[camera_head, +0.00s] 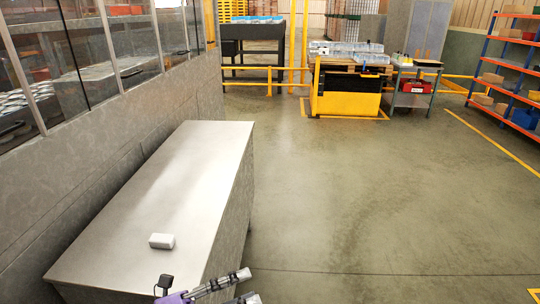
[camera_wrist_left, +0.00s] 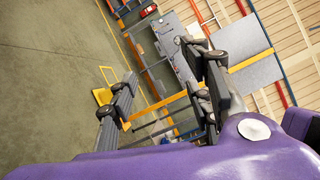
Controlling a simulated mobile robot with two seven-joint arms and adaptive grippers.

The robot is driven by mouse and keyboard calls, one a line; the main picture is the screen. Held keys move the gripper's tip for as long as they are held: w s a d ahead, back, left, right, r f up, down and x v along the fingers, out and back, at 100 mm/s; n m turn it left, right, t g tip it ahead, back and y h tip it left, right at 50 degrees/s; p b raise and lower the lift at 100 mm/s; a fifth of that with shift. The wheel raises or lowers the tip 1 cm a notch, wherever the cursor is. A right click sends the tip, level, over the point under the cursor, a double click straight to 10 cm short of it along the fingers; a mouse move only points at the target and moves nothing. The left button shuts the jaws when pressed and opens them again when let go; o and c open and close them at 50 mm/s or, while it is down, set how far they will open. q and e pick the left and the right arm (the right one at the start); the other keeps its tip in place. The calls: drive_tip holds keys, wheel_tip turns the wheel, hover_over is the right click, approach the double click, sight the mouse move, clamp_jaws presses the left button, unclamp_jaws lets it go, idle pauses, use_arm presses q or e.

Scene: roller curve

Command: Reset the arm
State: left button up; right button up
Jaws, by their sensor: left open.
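My left gripper (camera_head: 249,285) comes in at the bottom edge of the head view, close to the front right corner of the grey metal counter (camera_head: 185,190). Its purple body and dark grey fingers are partly cut off by the frame. In the left wrist view the two fingers of the left gripper (camera_wrist_left: 168,78) stand apart with nothing between them. A small white block (camera_head: 161,241) lies on the counter near its front end, apart from the gripper. My right gripper does not show in either view.
A grey wall with windows (camera_head: 100,135) runs along the counter's left side. A yellow pallet stand (camera_head: 345,103) with packs, a small cart (camera_head: 411,98) and an orange-blue shelf (camera_head: 505,70) stand farther back. The concrete floor (camera_head: 400,200) to the right is clear.

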use_arm(q)
drive_tip(key=s+a+f+n+t+y+p, duration=0.2)
drive_tip(key=a+f+n+t+y, duration=0.75)
drive_tip(key=n, duration=1.15)
drive_tip(key=s+a+f+n+g+y+p, duration=0.1)
drive_tip(key=s+a+f+n+g+y, duration=0.1)
drive_tip(key=s+f+n, duration=0.4)
drive_tip(key=s+a+f+n+g+y, duration=0.2)
drive_tip(key=s+f+n+g+y, duration=0.3)
drive_tip(key=s+f, duration=0.4)
drive_tip(key=s+n, duration=0.1)
drive_tip(key=s, duration=0.2)
drive_tip(key=shift+s+a+f+n+g+p, duration=0.15)
drive_tip(key=shift+a+f+n+g+p, duration=0.15)
drive_tip(key=shift+a+f+g+p, duration=0.05)
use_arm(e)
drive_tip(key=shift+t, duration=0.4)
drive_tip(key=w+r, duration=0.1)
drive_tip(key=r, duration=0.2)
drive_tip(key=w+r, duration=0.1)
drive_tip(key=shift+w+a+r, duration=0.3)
use_arm(q)
drive_tip(key=shift+y, duration=0.25)
